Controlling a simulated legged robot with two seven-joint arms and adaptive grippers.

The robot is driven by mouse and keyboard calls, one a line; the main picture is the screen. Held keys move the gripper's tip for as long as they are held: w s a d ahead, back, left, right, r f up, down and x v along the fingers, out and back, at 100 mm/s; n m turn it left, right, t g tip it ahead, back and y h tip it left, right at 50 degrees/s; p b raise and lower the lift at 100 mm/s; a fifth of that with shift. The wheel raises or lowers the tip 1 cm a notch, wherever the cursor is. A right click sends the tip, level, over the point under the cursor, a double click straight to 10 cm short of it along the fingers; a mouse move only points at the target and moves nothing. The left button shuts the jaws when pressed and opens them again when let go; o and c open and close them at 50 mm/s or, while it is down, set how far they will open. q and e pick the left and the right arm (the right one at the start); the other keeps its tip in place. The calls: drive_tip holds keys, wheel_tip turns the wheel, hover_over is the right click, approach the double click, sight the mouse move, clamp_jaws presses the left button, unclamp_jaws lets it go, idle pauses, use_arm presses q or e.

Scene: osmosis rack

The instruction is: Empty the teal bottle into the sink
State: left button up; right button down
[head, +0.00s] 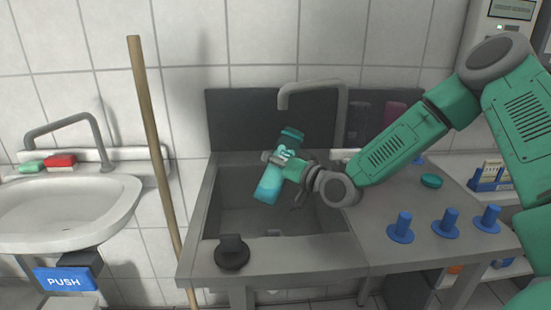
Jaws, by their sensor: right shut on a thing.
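The teal bottle (268,186) is in my right gripper (279,158), which is shut on it from the right. The bottle is held tilted over the basin of the grey sink (222,254), its upper end leaning right. I cannot tell whether it is open or whether any liquid is coming out. The tap (312,84) arches behind and above the bottle. My left gripper does not show.
Several blue pegs (402,228) and a teal disc (431,181) sit on the counter right of the basin. A black knob (232,252) is on the sink's front edge. A wooden pole (151,140) leans left of it, near a white washbasin (125,190).

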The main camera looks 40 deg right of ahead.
drive_tip(key=f+m+b, duration=0.1)
drive_tip(key=f+m, duration=0.1)
drive_tip(key=m, duration=0.1)
drive_tip(key=shift+s+a+m+b, duration=0.2)
drive_tip(key=shift+m+b, duration=0.1)
drive_tip(key=shift+b, duration=0.1)
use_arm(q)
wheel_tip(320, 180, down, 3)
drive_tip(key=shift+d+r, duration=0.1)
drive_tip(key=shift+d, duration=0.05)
use_arm(e)
drive_tip(key=a+r+m, duration=0.4)
drive_tip(key=r+m, duration=0.3)
drive_tip(key=m, duration=0.5)
drive_tip(key=shift+s+r+m, duration=0.25)
drive_tip(key=shift+r+m, duration=0.1)
drive_tip(key=shift+m, duration=0.05)
drive_tip(key=shift+d, duration=0.1)
